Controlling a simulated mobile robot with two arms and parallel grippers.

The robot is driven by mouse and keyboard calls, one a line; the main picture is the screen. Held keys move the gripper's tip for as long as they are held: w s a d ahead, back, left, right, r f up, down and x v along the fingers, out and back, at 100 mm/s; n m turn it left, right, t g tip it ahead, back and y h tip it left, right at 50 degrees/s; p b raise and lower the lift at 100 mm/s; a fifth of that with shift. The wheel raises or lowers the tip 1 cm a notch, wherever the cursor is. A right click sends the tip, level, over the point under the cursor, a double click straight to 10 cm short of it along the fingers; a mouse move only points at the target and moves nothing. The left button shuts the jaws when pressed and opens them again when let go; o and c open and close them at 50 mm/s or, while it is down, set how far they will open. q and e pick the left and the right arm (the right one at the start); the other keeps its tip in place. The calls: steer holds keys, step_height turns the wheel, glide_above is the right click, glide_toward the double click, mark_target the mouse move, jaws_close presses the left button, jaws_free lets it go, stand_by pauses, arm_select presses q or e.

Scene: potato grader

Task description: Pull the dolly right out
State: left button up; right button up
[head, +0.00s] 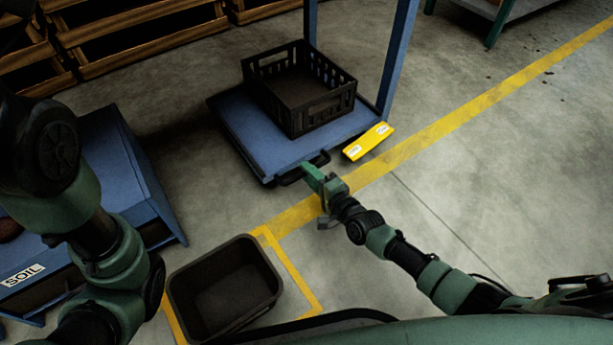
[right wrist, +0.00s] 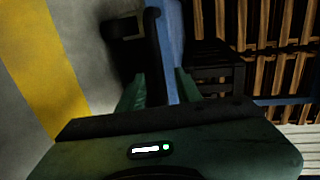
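The dolly (head: 235,125) is a low blue platform with a black slatted crate (head: 290,117) on it. A black handle (head: 290,178) sits at its near edge. In the right wrist view, the black handle bar (right wrist: 154,45) runs between the green fingers of my right gripper (right wrist: 160,90), which stand apart. The dolly's blue edge (right wrist: 173,50) lies just beyond it. Whether the fingers touch the bar is unclear. My left arm shows at the left, but its gripper is not visible.
Blue posts (head: 398,55) rise at the dolly's far side. A yellow labelled block (head: 368,141) lies beside its right edge. An empty black bin (head: 224,290) stands in a yellow floor outline. A blue box marked SOIL (head: 140,175) stands left. Floor on the right is clear.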

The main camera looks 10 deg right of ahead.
steer(key=shift+w+a+f, duration=0.1)
steer(key=shift+w+a, duration=0.15)
steer(key=shift+w, duration=0.4)
jaws_close()
stand_by(1.0)
